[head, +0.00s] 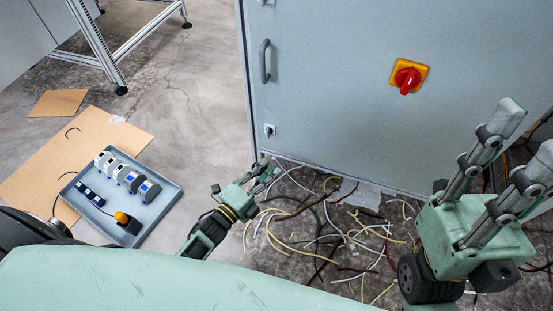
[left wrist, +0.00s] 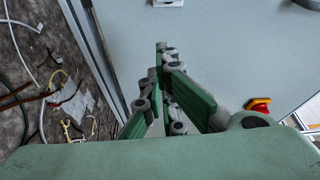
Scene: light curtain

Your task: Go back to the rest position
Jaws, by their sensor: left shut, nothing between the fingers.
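My left gripper (head: 264,172) is in the middle of the head view, near the lower edge of the grey cabinet. It is shut and empty. In the left wrist view its green fingers (left wrist: 158,62) come together in front of the cabinet face. My right gripper (head: 525,137) is large at the right of the head view and points upward. Its two fingers stand apart, with nothing seen between them.
The grey cabinet (head: 325,110) has a red rotary switch (head: 407,78) and a handle (head: 265,61). Loose cables (head: 330,235) litter the floor below. A grey tray (head: 163,205) with several modules lies at left by cardboard (head: 30,185). A metal-framed table (head: 105,50) stands behind.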

